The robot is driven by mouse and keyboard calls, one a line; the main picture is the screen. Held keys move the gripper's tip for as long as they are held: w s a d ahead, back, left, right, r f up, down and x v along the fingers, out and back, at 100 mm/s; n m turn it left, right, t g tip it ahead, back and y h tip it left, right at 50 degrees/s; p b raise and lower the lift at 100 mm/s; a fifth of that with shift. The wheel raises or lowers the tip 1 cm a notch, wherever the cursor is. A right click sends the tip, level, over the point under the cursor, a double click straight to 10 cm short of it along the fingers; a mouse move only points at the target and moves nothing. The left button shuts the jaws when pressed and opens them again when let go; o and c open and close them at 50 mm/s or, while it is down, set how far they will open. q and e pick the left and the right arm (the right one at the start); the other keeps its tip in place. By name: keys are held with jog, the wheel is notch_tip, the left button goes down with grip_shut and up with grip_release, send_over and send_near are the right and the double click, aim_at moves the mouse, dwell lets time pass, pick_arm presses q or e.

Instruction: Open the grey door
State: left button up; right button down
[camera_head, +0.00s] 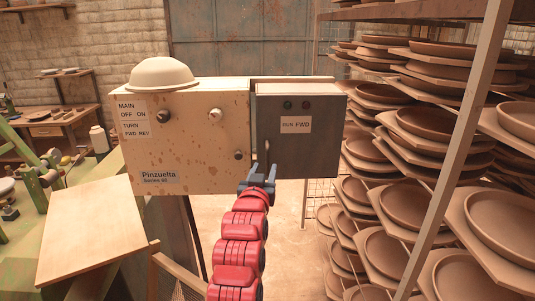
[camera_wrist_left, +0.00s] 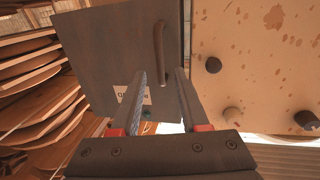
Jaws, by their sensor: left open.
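The grey door (camera_head: 318,158) is the dark front panel on the right of the beige control box, with a "RUN FWD" label, and no open gap shows at its edges. It also fills the upper left of the left wrist view (camera_wrist_left: 105,50). Its upright bar handle (camera_head: 267,147) is near its left edge; in the left wrist view the handle (camera_wrist_left: 159,42) lies just beyond the fingertips. My left gripper (camera_head: 263,168) is open in front of the door's lower left part. Its two fingers (camera_wrist_left: 160,73) line up with the handle, one to each side; contact cannot be told.
The beige control box (camera_head: 190,130) has several dark and pale knobs and a cream dome (camera_head: 162,73) on top. A rack of clay plates (camera_head: 430,150) stands close on the right. A wooden board (camera_head: 95,225) and green machine (camera_head: 25,215) are left. Floor shows below the door.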

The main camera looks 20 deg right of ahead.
aim_at(267, 161)
pick_arm(q)
jog(key=p+x, duration=0.1)
jog(key=x, duration=0.3)
jog(key=shift+w+d+r+p, duration=0.15)
jog(key=shift+w+d+p, duration=0.1)
jog(key=shift+p, duration=0.15)
jog(key=shift+w+d, duration=0.25)
jog(key=shift+w, duration=0.45)
jog(key=shift+c, duration=0.2)
grip_shut()
dwell(0.5)
